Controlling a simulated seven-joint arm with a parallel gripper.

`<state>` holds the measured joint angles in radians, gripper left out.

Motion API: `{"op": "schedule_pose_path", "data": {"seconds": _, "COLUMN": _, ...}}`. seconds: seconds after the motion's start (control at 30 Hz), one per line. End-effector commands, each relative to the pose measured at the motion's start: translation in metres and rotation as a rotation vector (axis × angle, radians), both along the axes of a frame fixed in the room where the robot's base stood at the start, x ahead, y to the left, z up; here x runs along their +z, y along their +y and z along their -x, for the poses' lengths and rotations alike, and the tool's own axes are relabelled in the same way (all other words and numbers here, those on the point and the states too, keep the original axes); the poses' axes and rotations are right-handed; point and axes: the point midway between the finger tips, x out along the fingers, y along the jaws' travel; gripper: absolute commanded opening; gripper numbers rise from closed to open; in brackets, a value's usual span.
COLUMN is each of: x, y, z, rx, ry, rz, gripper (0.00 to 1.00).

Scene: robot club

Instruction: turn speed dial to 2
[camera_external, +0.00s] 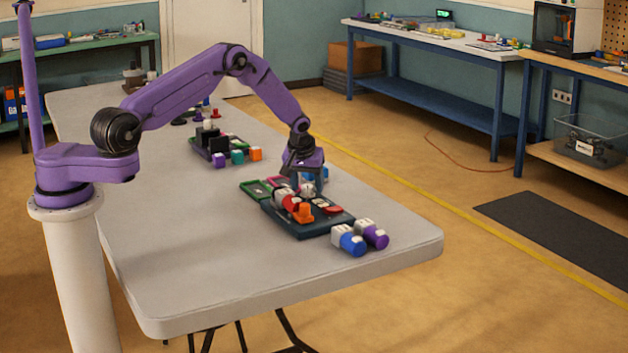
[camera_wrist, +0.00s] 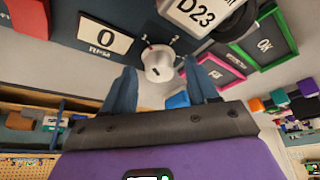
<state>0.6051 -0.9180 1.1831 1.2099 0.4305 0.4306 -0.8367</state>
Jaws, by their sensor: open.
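The speed dial (camera_wrist: 158,62) is a round white knob on a dark panel in the wrist view, with the digits 1 and 2 printed beside it. I cannot tell surely which digit it points at. It also shows small and pale under the wrist in the external view (camera_external: 307,189). My gripper (camera_wrist: 162,78) is open, its two blue fingers on either side of the dial from this angle. Whether they touch it I cannot tell. In the external view my gripper (camera_external: 308,179) points down over the panel board (camera_external: 322,228).
Another cluttered board (camera_external: 222,150) lies behind. The table's near left (camera_external: 200,270) is clear.

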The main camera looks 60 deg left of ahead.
Motion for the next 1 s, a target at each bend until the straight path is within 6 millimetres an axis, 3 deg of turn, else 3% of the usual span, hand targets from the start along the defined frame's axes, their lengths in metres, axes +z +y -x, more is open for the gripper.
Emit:
{"op": "schedule_pose_path", "data": {"seconds": 0.23, "x": -0.0003, "y": 0.0003, "z": -0.0003, "rx": 0.000, "ry": 0.000, "rz": 0.000, "gripper": 0.58}}
{"op": "schedule_pose_path", "data": {"seconds": 0.27, "x": -0.0003, "y": 0.0003, "z": -0.0003, "rx": 0.000, "ry": 0.000, "rz": 0.000, "gripper": 0.52}}
{"op": "schedule_pose_path", "data": {"seconds": 0.4, "x": -0.0003, "y": 0.0003, "z": -0.0002, "rx": 0.000, "ry": 0.000, "rz": 0.000, "gripper": 0.06}}
{"op": "schedule_pose_path", "data": {"seconds": 0.43, "x": -0.0003, "y": 0.0004, "z": -0.0001, "rx": 0.000, "ry": 0.000, "rz": 0.000, "gripper": 0.03}}
{"op": "schedule_pose_path", "data": {"seconds": 0.77, "x": 0.0003, "y": 0.0016, "z": 0.0004, "rx": -0.033, "ry": 0.001, "rz": -0.001, "gripper": 0.03}}
{"op": "schedule_pose_path", "data": {"seconds": 1.0, "x": 0.0003, "y": 0.0025, "z": 0.0012, "rx": -0.154, "ry": 0.001, "rz": 0.001, "gripper": 0.03}}
